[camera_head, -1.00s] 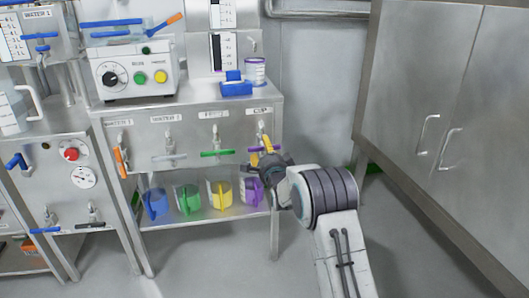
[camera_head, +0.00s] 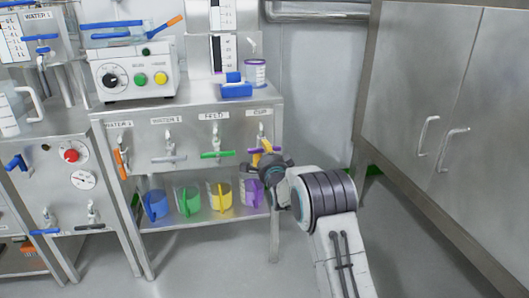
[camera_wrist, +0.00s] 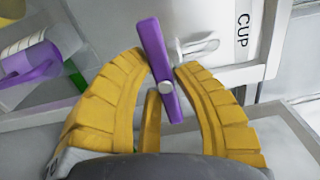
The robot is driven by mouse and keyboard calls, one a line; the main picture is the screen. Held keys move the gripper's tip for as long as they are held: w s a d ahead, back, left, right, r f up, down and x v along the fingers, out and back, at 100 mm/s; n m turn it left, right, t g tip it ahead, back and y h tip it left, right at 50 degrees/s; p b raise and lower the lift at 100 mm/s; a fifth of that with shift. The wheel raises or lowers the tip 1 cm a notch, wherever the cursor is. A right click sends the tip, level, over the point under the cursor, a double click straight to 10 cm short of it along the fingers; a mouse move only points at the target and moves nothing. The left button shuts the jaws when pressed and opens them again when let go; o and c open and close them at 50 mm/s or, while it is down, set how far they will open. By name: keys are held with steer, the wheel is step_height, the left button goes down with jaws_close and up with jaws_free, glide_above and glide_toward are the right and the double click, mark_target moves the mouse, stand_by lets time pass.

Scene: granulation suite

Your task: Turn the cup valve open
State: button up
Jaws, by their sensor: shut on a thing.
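The cup valve has a purple lever handle (camera_wrist: 154,60), seen close in the wrist view beside the CUP label (camera_wrist: 243,35). In the head view the purple handle (camera_head: 253,150) shows just left of my gripper and lies roughly level, crosswise below the metal valve body (camera_head: 262,132). My gripper (camera_wrist: 164,65) has yellow ribbed fingers, one on each side of the purple handle, and is shut on it. My gripper (camera_head: 266,148) hides part of the handle in the head view.
Other valves have an orange handle (camera_head: 122,163), a white handle (camera_head: 169,159) and a green handle (camera_head: 217,154). Coloured jugs, including a purple one (camera_head: 249,192) and a yellow one (camera_head: 219,195), stand on the lower shelf. A steel cabinet (camera_head: 420,100) stands on the right.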

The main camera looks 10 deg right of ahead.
steer(key=shift+f, duration=0.1)
jaws_close()
steer(key=shift+n, duration=0.4)
steer(key=n, duration=0.2)
steer(key=shift+d+n, duration=0.1)
steer(key=shift+n, duration=0.3)
steer(key=n, duration=0.4)
steer(key=shift+n, duration=0.3)
steer(key=n, duration=0.5)
steer(key=shift+d, duration=0.15)
steer(key=shift+r+n, duration=0.15)
steer(key=shift+n, duration=0.95)
steer(key=shift+r+n, duration=0.1)
steer(key=shift+n, duration=1.3)
steer(key=o, duration=0.8)
jaws_free()
steer(key=shift+r, duration=0.1)
